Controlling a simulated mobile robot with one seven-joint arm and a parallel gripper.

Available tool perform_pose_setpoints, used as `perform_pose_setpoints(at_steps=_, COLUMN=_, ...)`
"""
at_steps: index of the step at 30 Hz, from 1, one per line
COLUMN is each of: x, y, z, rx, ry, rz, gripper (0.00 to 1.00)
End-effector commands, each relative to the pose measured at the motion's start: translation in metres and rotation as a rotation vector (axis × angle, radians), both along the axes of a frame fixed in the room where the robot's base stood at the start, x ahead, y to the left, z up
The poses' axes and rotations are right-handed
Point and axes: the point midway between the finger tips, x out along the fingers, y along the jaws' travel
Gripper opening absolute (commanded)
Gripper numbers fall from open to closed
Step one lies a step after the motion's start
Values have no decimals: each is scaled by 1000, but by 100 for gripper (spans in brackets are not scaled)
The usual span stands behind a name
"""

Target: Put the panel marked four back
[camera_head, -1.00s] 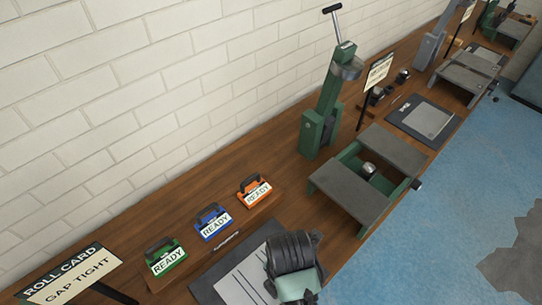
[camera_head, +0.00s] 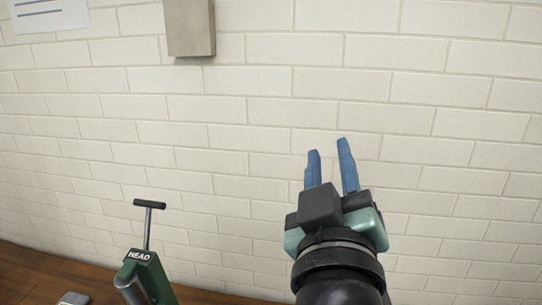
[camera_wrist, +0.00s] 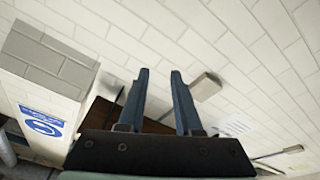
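No panel marked four can be made out in either current view. My gripper (camera_head: 329,148) is raised in front of the white block wall in the head view, its two blue fingers pointing up. The fingers are apart with nothing between them. In the wrist view my gripper (camera_wrist: 160,74) also shows an empty gap between the fingertips, with the wall behind.
A green machine labelled HEAD (camera_head: 140,268) with a T-handle stands at lower left on the wooden bench (camera_head: 35,272). A grey box (camera_head: 189,28) and a paper sheet (camera_head: 48,15) are on the wall. A blue sign (camera_wrist: 41,123) shows in the wrist view.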

Motion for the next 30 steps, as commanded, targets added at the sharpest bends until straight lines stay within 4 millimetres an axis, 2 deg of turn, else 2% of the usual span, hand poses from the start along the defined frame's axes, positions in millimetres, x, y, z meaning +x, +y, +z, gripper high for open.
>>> perform_pose_setpoints(at_steps=1, x=-14, y=24, z=43, rx=75, ry=-147, rz=72, gripper=33)
perform_pose_setpoints(at_steps=3, x=-35, y=47, z=89, rx=179, ry=-312, rz=171, gripper=33)
perform_pose_setpoints(at_steps=6, x=-67, y=71, z=134, rx=297, ry=-486, rz=301, gripper=33)
perform_pose_setpoints(at_steps=9, x=-89, y=83, z=159, rx=370, ry=-586, rz=390, gripper=33)
perform_pose_setpoints(at_steps=13, x=-100, y=88, z=169, rx=404, ry=-630, rz=433, gripper=33)
perform_pose_setpoints(at_steps=20, x=-99, y=88, z=169, rx=405, ry=-628, rz=432, gripper=33)
perform_pose_setpoints(at_steps=27, x=-99, y=88, z=142, rx=405, ry=-625, rz=432, gripper=33)
perform_pose_setpoints(at_steps=30, x=-99, y=88, z=138, rx=405, ry=-625, rz=432, gripper=33)
